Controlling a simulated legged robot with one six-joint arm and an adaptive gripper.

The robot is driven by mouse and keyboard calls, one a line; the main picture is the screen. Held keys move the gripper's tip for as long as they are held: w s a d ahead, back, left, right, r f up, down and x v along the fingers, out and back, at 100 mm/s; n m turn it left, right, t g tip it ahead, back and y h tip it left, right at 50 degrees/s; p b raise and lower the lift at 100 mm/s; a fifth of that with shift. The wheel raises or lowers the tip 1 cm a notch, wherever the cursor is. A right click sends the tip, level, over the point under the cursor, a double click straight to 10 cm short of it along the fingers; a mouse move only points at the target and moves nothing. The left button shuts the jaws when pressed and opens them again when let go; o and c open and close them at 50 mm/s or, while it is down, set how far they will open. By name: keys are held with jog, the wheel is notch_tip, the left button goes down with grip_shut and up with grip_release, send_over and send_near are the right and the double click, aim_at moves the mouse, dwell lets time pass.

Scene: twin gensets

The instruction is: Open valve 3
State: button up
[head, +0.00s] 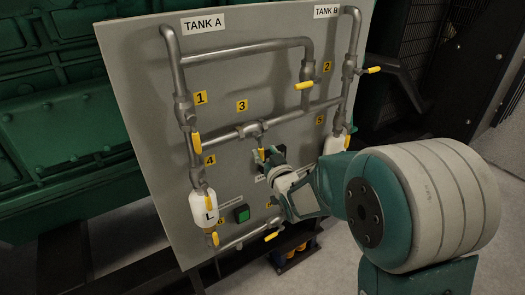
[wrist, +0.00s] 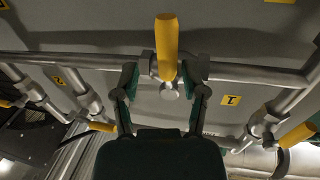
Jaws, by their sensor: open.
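Valve 3 (head: 254,130) sits on the middle cross pipe of the grey panel, below the yellow label 3 (head: 241,105). Its yellow handle (head: 262,153) points down, across the pipe. In the wrist view the same handle (wrist: 167,42) points up the picture, across the pipe. My gripper (head: 268,155) is open at the handle. In the wrist view its two fingers (wrist: 163,82) stand on either side of the valve and the base of the handle, with gaps visible. The gripper partly hides the handle in the head view.
The panel (head: 225,75) carries other yellow-handled valves, including valve 1 (head: 196,142) and valve 2 (head: 305,86). A white cylinder (head: 203,206) hangs at lower left, and a green button (head: 241,214) is below my gripper. Green machinery (head: 60,110) stands behind.

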jog(key=shift+w+a, duration=0.3)
jog(key=shift+w, duration=0.25)
jog(key=shift+a, duration=0.6)
jog(key=shift+d, duration=0.2)
grip_shut()
jog(key=shift+d, duration=0.15)
